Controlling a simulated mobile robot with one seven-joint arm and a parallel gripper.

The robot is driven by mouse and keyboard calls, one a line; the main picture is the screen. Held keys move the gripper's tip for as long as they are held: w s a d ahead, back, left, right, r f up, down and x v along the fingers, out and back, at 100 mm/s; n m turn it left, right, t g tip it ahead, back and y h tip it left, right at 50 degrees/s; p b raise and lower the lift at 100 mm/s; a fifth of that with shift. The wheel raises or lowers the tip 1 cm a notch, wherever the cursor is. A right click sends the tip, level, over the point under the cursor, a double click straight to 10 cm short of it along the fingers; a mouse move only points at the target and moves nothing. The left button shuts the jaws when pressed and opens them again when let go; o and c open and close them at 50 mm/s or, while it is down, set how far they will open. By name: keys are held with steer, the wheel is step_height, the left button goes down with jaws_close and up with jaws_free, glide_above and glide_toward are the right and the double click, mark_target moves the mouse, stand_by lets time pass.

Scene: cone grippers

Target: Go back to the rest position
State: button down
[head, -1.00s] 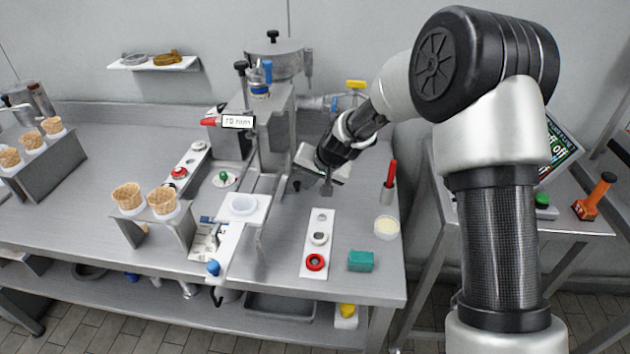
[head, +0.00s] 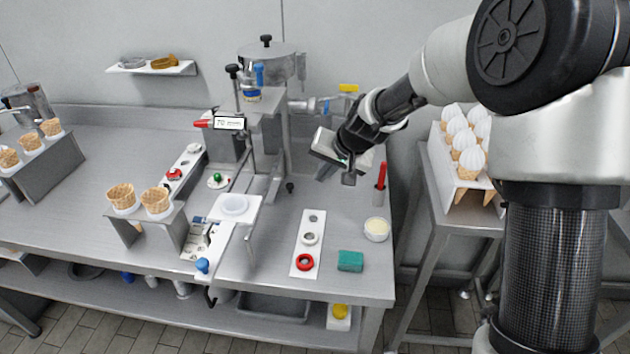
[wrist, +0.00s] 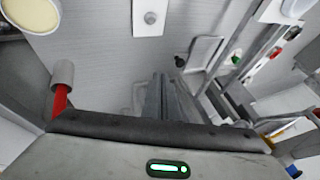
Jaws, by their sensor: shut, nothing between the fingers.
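My gripper (head: 348,178) hangs above the right part of the steel table (head: 345,205), to the right of the filling machine (head: 262,130). It is empty, and its fingers are together, pointing down. In the wrist view my gripper (wrist: 165,98) also shows with its fingers side by side over the bare table top. Nothing touches the fingers. A red-handled tool in a grey cup (head: 380,187) stands just right of the gripper.
A white strip with rings (head: 308,240), a green sponge (head: 350,261) and a cream bowl (head: 377,229) lie in front. Cones in a stand (head: 122,198) are at left. A rack of white-topped cones (head: 467,150) stands on a side table at right.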

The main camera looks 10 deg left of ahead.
steer(key=s+d+r+h+p, duration=0.1)
steer(key=s+d+r+p, duration=0.1)
steer(key=s+d+r, duration=0.3)
steer(key=s+d+r+n+p, duration=0.15)
steer(key=s+r, duration=0.25)
steer(key=r, duration=0.4)
steer(key=s+d+r+h+p, duration=0.1)
steer(key=s+d+r+p, duration=0.25)
steer(key=d+r, duration=0.2)
steer(key=s+d+r+h+p, duration=0.1)
steer(key=s+d+r, duration=0.3)
steer(key=s, duration=0.5)
steer(key=s+d+r+h+p, duration=0.1)
steer(key=s+d+r+p, duration=0.3)
steer(key=s, duration=0.6)
steer(key=shift+d+r+m+t+h, duration=0.2)
steer(key=shift+d+m+t+h, duration=0.15)
steer(key=shift+d, duration=0.45)
